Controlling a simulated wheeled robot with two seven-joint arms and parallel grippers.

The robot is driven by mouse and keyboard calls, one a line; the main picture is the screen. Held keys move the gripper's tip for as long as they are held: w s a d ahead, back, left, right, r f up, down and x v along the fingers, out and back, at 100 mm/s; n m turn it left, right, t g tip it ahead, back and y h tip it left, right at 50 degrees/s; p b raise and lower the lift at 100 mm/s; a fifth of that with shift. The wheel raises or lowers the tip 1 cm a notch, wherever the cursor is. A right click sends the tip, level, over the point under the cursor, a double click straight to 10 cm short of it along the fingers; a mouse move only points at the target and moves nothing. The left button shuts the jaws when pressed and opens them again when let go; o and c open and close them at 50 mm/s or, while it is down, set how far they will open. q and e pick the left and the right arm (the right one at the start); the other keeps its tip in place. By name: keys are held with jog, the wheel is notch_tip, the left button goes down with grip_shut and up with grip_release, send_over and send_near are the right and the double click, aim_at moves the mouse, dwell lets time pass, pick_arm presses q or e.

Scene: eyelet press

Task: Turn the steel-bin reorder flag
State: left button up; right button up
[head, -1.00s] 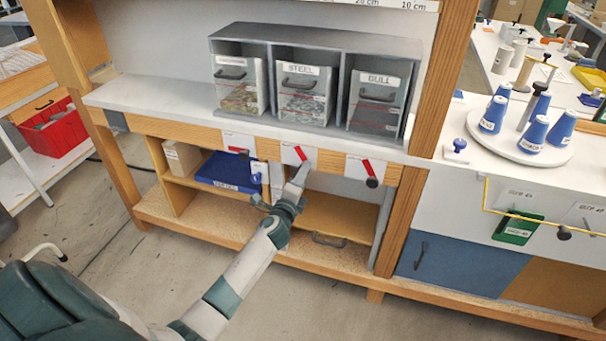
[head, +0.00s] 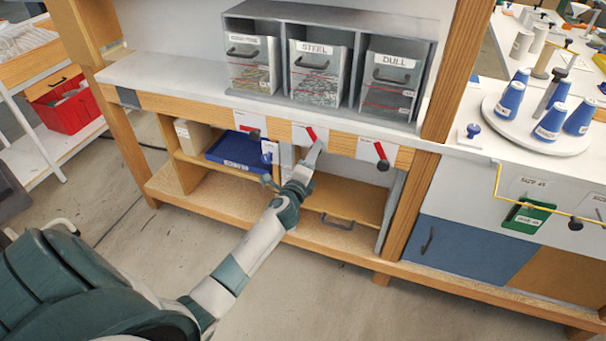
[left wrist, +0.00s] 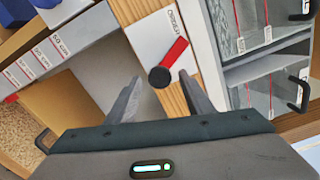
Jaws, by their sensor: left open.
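The steel bin (head: 318,75) sits in the middle of the grey rack above the shelf. Below it, on the wooden rail, is its reorder flag (head: 311,134), a slanted red bar on a white card. In the left wrist view the flag's red bar (left wrist: 174,52) ends in a round black knob (left wrist: 160,77). My left gripper (head: 314,151) is at this flag, open, and hides the knob in the head view. In the left wrist view the open fingers (left wrist: 160,80) appear on either side of the knob, with gaps showing. My right gripper is out of view.
Another red flag (head: 379,151) is under the dull bin (head: 388,82), and a third card with a dark knob (head: 254,134) is to the left. A blue tray (head: 238,150) lies below the rail. A drawer handle (head: 337,223) is below my gripper.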

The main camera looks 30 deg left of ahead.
pick_arm(q)
jog(key=v, duration=1.7)
jog(key=shift+b, duration=0.4)
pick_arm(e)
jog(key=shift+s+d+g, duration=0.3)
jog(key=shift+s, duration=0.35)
pick_arm(q)
jog(key=shift+s+a+f, duration=0.1)
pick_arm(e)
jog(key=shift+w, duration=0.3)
